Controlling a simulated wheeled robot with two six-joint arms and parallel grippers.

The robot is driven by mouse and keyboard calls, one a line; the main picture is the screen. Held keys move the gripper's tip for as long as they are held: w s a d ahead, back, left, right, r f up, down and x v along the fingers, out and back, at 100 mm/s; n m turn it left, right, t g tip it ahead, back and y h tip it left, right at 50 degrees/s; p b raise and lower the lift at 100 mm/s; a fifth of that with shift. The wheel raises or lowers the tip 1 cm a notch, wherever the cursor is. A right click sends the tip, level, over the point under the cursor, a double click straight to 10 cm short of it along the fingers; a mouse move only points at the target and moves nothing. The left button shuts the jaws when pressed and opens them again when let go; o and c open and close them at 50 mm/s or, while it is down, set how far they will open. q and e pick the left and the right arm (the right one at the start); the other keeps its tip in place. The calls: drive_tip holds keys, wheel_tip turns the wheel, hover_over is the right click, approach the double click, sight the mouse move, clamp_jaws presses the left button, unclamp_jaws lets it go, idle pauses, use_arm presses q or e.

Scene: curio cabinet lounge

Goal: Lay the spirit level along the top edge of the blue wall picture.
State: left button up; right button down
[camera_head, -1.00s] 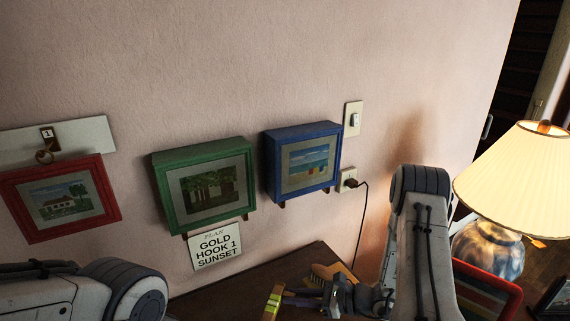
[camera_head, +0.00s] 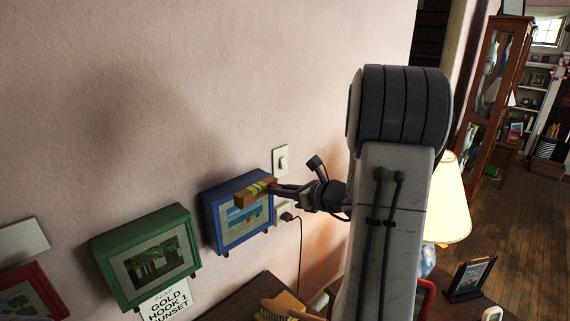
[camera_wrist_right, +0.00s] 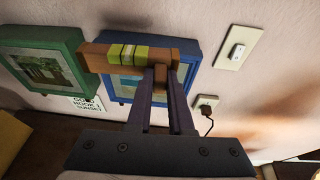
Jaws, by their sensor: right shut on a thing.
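The blue wall picture (camera_head: 212,213) hangs on the pink wall, a deep blue frame around a beach scene. My right gripper (camera_head: 274,189) is shut on the spirit level (camera_head: 243,198), a wooden bar with a yellow-green vial section. In the head view the level crosses in front of the picture's upper part. In the right wrist view the level (camera_wrist_right: 101,58) lies across the fingers (camera_wrist_right: 160,84) and covers part of the blue picture (camera_wrist_right: 190,30). Whether it touches the frame cannot be told. My left gripper is out of view.
A green picture (camera_head: 110,257) hangs left of the blue one, with a paper sign (camera_head: 167,304) below it. A light switch (camera_head: 282,161) and a plugged-in outlet (camera_head: 284,215) are to the right. A lamp (camera_head: 450,205) stands behind my right arm. The wall above is bare.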

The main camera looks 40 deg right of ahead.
wheel_tip(320, 180, up, 3)
drive_tip(key=p, duration=0.1)
hover_over(261, 178)
drive_tip(key=s+a, duration=0.2)
drive_tip(key=s, duration=0.2)
use_arm(q)
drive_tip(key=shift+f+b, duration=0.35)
drive_tip(key=shift+b, duration=0.85)
use_arm(e)
drive_tip(key=shift+w+a+f+m+h, duration=0.1)
drive_tip(key=shift+w+f+m+h, duration=0.1)
drive_tip(key=shift+f, duration=0.65)
drive_tip(key=shift+w+a+f+m+h, duration=0.1)
drive_tip(key=shift+f+h, duration=0.1)
drive_tip(key=shift+f, duration=0.65)
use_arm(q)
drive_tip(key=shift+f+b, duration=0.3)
use_arm(e)
drive_tip(key=shift+f, duration=0.2)
drive_tip(key=c, duration=0.7)
unclamp_jaws()
drive_tip(key=shift+c, duration=0.2)
drive_tip(key=shift+s+d, duration=0.1)
